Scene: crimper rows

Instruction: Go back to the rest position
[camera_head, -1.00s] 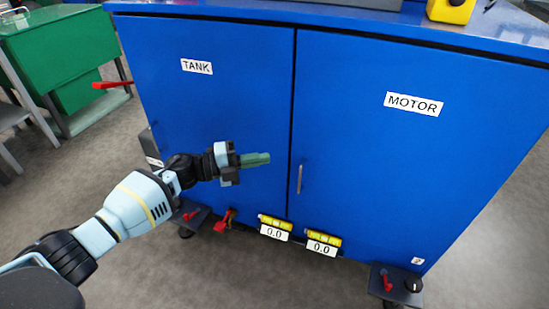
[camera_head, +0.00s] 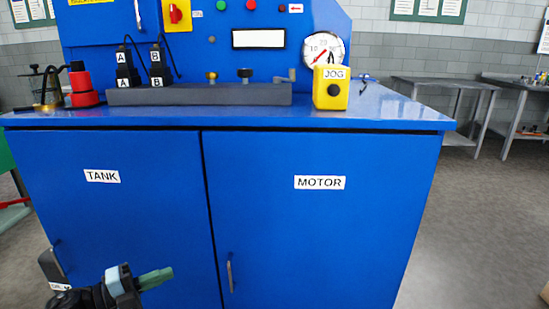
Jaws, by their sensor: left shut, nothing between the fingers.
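My left gripper (camera_head: 155,279) shows at the bottom left of the head view, with green fingers shut and nothing between them. It is in front of the blue cabinet's TANK door (camera_head: 120,215), left of the door handle (camera_head: 229,275). Whether it touches the door I cannot tell. Most of my left arm is below the picture edge. My right gripper is not in view.
The blue cabinet's MOTOR door (camera_head: 320,220) is closed. A yellow JOG box (camera_head: 331,90), a grey block (camera_head: 200,95) and a gauge (camera_head: 322,49) are on top. Grey tables (camera_head: 445,82) stand at the right. Floor (camera_head: 480,220) right of the cabinet is clear.

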